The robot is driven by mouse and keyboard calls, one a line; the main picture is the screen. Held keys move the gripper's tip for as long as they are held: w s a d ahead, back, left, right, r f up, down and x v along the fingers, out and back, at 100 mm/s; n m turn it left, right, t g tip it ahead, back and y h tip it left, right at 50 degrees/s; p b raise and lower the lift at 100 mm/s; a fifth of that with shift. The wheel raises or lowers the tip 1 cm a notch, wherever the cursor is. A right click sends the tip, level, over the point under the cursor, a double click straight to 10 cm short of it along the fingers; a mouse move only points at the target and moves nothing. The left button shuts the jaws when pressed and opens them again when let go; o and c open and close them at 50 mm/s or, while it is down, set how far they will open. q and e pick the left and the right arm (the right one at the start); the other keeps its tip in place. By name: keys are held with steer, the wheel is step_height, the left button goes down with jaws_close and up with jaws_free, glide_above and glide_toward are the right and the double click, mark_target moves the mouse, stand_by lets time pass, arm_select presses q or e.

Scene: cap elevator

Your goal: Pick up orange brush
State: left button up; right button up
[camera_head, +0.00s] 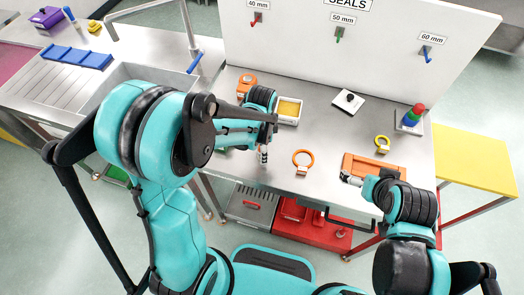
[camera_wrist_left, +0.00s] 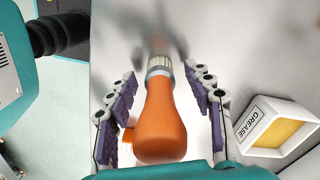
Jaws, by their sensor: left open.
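In the left wrist view the orange brush (camera_wrist_left: 160,125) lies on the metal table (camera_wrist_left: 230,30). Its orange handle is at the bottom, a pale ribbed collar is above it, and the far end is dark and blurred. My left gripper (camera_wrist_left: 159,74) is open, with one finger on each side of the handle and visible gaps between. In the head view my left gripper (camera_head: 263,152) is low over the table, and the brush is hidden behind my arm and hand. My right gripper (camera_head: 352,180) is beside the orange tray (camera_head: 375,168); its jaws are too small to judge.
A grease box (camera_head: 288,110) stands close to my left gripper and also shows in the left wrist view (camera_wrist_left: 275,130). Orange ring (camera_head: 303,160), yellow ring (camera_head: 382,143), white plate (camera_head: 348,102) and stacked coloured caps (camera_head: 413,115) lie rightward. The seals panel (camera_head: 385,45) rises behind.

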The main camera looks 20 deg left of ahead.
arm_select(q)
steer(key=shift+f, duration=0.1)
steer(key=shift+c, duration=0.3)
jaws_close()
steer(key=shift+r, duration=0.45)
steer(key=r, duration=0.1)
steer(key=r+p, duration=0.2)
steer(key=r, duration=0.1)
steer(key=shift+d, duration=0.3)
steer(key=w+d+r+p, duration=0.1)
steer(key=w+d+r, duration=0.1)
steer(key=d+r, duration=0.4)
steer(key=d, duration=0.4)
steer(key=shift+w+d+p, duration=0.25)
steer(key=shift+d+p, duration=0.1)
steer(key=shift+d, duration=0.05)
